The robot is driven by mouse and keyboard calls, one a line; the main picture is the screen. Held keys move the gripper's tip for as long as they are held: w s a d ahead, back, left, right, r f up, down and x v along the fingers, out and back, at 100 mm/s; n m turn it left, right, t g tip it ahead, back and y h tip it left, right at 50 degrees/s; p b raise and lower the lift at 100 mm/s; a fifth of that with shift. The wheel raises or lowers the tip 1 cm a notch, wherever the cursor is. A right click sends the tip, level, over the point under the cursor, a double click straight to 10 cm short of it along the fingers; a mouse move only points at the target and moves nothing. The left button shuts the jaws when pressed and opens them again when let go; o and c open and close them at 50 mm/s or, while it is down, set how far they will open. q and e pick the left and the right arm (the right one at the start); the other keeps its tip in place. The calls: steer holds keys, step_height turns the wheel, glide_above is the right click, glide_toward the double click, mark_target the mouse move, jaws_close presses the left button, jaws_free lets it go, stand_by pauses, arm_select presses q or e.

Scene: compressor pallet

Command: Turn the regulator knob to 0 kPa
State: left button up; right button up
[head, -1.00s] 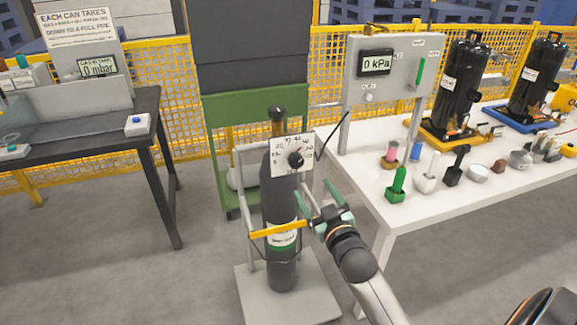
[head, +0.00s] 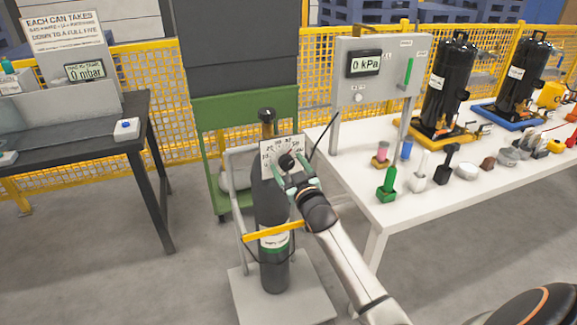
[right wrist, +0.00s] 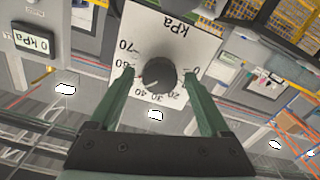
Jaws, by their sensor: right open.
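The black regulator knob (head: 286,160) sits on a white kPa dial plate (head: 267,147) at the top of a dark gas cylinder (head: 272,205). In the right wrist view the knob (right wrist: 158,75) is centred on the upside-down scale plate (right wrist: 160,30). A small pale mark shows on the knob's lower-left side; its exact reading is unclear. My right gripper (head: 291,180) is at the dial. In the right wrist view its open green fingers (right wrist: 158,82) stand on either side of the knob, with gaps visible. My left gripper is out of view.
The cylinder stands on a grey trolley (head: 310,290) with a yellow bar (head: 272,231). A panel display (head: 364,64) reads 0 kPa. A white table (head: 350,190) with compressors and small parts is at right, a dark bench (head: 75,125) at left.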

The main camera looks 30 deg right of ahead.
steer(key=shift+w, duration=0.1)
jaws_close()
stand_by(0.7)
